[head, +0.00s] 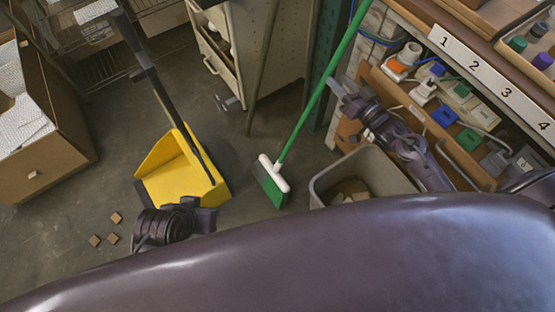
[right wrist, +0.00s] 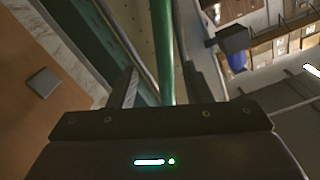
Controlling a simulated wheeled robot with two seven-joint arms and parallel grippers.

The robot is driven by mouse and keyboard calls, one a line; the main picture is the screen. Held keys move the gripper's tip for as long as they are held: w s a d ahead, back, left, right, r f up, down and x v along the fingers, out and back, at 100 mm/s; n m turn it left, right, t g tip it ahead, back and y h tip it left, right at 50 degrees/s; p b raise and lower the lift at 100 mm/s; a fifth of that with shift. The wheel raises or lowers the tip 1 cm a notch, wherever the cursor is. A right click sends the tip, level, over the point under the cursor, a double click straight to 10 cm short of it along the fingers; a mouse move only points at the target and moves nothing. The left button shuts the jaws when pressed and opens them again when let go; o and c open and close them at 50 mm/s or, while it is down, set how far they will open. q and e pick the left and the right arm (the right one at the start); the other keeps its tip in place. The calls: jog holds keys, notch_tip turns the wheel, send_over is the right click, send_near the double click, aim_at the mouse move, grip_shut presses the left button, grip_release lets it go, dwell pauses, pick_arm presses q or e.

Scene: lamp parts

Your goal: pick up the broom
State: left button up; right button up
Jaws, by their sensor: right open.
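The broom (head: 310,107) has a green handle, a white head block and green bristles. It leans upright, with its bristles on the floor between the yellow dustpan and the grey bin. My right gripper (head: 337,88) is open beside the handle, about midway up its visible length. In the right wrist view, the green broom handle (right wrist: 165,55) runs between the two open fingers (right wrist: 158,82); I cannot tell how deep it sits between them. My left gripper (head: 207,217) is low in the head view, near the dustpan and away from the broom; its fingers are not clear.
A yellow dustpan (head: 176,180) with a dark handle stands left of the broom. Several small brown blocks (head: 115,218) lie on the floor. A grey bin (head: 362,166) is right of the broom head. A numbered shelf (head: 490,76) and a cardboard box (head: 58,150) flank the area.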

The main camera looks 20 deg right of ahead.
aim_at(326, 72)
jog(key=x, duration=0.2)
jog(key=b+x, duration=0.1)
jog(key=x, duration=0.2)
jog(key=shift+w+a+b, duration=0.25)
jog(key=shift+a+b, duration=0.05)
jog(key=shift+a, duration=0.1)
jog(key=shift+w+a, duration=0.2)
jog(key=shift+w, duration=0.3)
grip_shut()
pick_arm(q)
jog(key=shift+w+d+f+t+h, duration=0.15)
jog(key=shift+d+t+h, duration=0.15)
jog(key=shift+d, duration=0.25)
jog(key=shift+w+d+r+t+h, duration=0.1)
jog(key=shift+w+d+t+h, duration=0.15)
jog(key=shift+d, duration=0.3)
pick_arm(e)
jog(key=shift+r, duration=0.15)
